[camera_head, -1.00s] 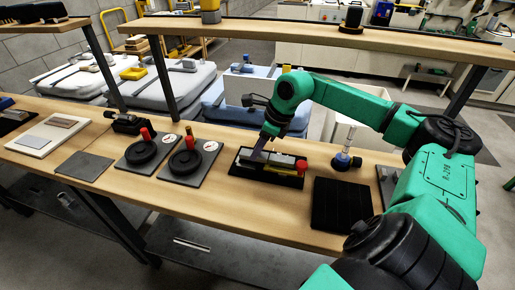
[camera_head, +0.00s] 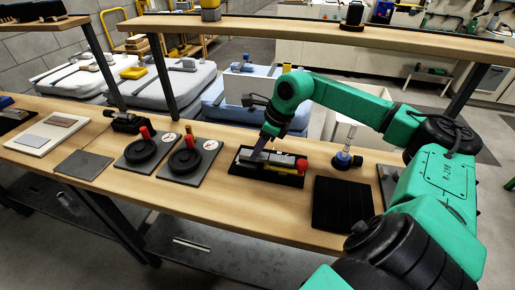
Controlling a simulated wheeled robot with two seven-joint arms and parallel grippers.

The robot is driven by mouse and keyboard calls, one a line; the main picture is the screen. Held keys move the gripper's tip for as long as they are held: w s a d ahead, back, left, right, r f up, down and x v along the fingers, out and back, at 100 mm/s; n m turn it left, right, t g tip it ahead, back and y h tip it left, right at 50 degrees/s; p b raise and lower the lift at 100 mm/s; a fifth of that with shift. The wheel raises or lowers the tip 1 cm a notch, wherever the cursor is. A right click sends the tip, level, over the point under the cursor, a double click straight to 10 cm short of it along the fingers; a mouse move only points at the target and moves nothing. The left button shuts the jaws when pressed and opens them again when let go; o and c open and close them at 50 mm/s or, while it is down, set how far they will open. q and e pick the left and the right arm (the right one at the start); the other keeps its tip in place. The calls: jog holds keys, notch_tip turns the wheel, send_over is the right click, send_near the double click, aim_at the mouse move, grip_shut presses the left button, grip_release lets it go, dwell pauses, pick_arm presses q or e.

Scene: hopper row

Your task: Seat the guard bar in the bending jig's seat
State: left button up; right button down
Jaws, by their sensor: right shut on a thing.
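The bending jig (camera_head: 290,180) is a black base on the bench, with a red knob and a yellow part at its right end. A grey bar (camera_head: 283,160), which looks like the guard bar, lies lengthwise over the jig. My right gripper (camera_head: 258,153) points down at the left part of the jig and is shut on this bar. The fingers hide part of the bar, and the seat beneath it is too small and covered to see. I cannot tell whether the bar is fully down in the seat. My left gripper is out of view.
A raised shelf (camera_head: 260,30) runs above the bench. The bench front (camera_head: 225,215) is bare.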

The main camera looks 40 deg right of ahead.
jog(key=shift+f+b, duration=0.55)
jog(key=shift+f, duration=0.1)
jog(key=shift+c, duration=2.2)
grip_release()
jog(key=b+v, duration=0.2)
jog(key=v, duration=0.5)
jog(key=shift+s+r, duration=0.2)
jog(key=shift+r, duration=0.05)
jog(key=shift+d, duration=0.1)
